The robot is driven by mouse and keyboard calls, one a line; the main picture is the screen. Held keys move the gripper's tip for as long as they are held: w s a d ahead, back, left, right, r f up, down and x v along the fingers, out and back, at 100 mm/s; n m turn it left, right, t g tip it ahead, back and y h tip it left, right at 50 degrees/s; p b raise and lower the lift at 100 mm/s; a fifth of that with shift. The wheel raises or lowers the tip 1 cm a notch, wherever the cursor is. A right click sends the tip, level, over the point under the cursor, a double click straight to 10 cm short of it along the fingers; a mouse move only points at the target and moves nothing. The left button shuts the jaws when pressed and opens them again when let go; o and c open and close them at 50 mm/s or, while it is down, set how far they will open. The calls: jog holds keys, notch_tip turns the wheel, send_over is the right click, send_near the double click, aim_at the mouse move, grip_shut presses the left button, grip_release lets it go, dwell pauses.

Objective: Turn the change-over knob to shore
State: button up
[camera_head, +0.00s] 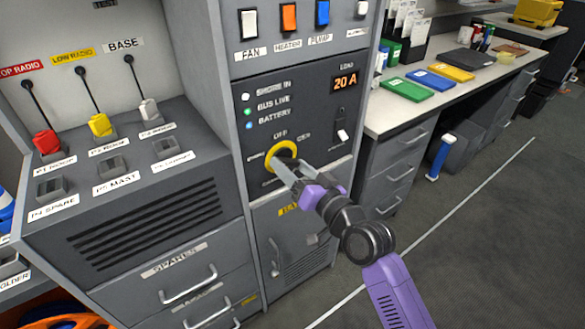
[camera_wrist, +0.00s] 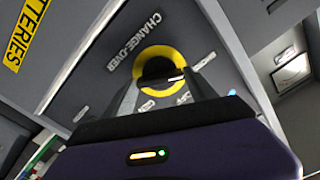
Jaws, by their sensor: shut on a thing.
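The change-over knob is black with a white pointer mark, inside a yellow ring (camera_head: 270,157) on the grey panel under the indicator lamps. My gripper (camera_head: 287,165) reaches it from the lower right and is shut on the knob. In the wrist view the knob (camera_wrist: 158,70) sits between the two fingers, in front of the yellow ring (camera_wrist: 160,51). Its white mark points right in that view. The word CHANGE-OVER shows beside the ring. The label OFF is above the ring in the head view; the side labels are too small or covered to read surely.
Above the knob are lamps marked SHORE IN, BUS LIVE and BATTERY (camera_head: 249,125), a 20 A load display (camera_head: 346,83) and a toggle switch (camera_head: 342,133). Radio plugs on a console (camera_head: 140,190) stand at left. A desk (camera_head: 385,122) is at right, with open floor before it.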

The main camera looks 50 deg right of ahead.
jog(key=shift+f, duration=0.1)
jog(key=o, duration=1.4)
jog(key=shift+c, duration=0.2)
jog(key=shift+s, duration=0.1)
jog(key=v, duration=0.7)
jog(key=shift+s, duration=0.3)
jog(key=shift+a, duration=0.1)
